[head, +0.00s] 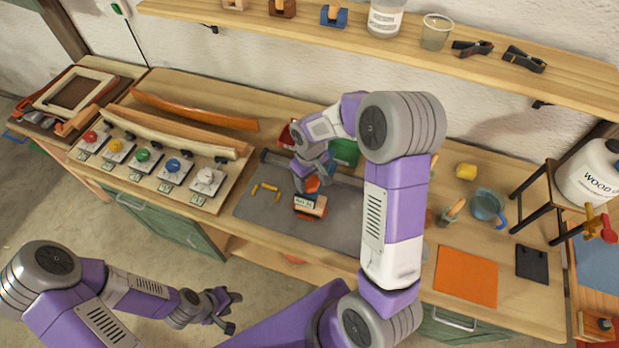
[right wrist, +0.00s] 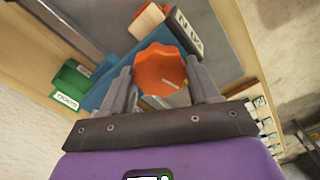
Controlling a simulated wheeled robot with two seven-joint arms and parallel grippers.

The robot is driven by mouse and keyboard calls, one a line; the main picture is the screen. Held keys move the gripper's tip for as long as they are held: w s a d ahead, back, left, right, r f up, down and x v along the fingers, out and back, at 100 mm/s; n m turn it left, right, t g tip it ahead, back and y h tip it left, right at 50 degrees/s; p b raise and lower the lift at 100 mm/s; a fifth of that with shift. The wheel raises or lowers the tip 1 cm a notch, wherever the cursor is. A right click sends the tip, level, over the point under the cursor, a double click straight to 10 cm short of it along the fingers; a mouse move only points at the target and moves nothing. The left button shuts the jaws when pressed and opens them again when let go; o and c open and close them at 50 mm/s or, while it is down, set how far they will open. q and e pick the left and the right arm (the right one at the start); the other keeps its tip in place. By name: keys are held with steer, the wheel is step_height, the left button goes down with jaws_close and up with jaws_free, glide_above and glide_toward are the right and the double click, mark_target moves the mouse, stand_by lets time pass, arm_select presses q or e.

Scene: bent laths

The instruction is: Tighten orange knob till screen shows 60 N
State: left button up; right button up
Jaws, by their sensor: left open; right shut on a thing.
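The orange knob (right wrist: 160,70) has a scalloped rim and sits between the two fingers of my right gripper (right wrist: 162,78) in the right wrist view. In the head view the right gripper (head: 310,182) points down onto the knob (head: 313,185) over the grey mat. A small orange block with a display (head: 309,206) stands just in front of it. Its display shows upside down in the right wrist view (right wrist: 188,32); I cannot read the number surely. My left gripper (head: 233,312) is open and empty, in front of the bench and away from the knob.
The grey mat (head: 262,208) holds small yellow pieces (head: 266,190). A board with several coloured knobs (head: 143,155) lies to the left. A green bin (head: 345,151) stands behind the right gripper. A blue mug (head: 487,205) and an orange sheet (head: 466,276) are to the right.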

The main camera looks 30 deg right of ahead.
mark_target(310, 181)
steer(key=shift+m, duration=0.4)
arm_select(q)
steer(key=shift+f, duration=0.25)
arm_select(e)
steer(key=o, duration=1.1)
steer(key=shift+c, duration=0.2)
step_height(310, 181, up, 8)
steer(key=shift+f, duration=0.15)
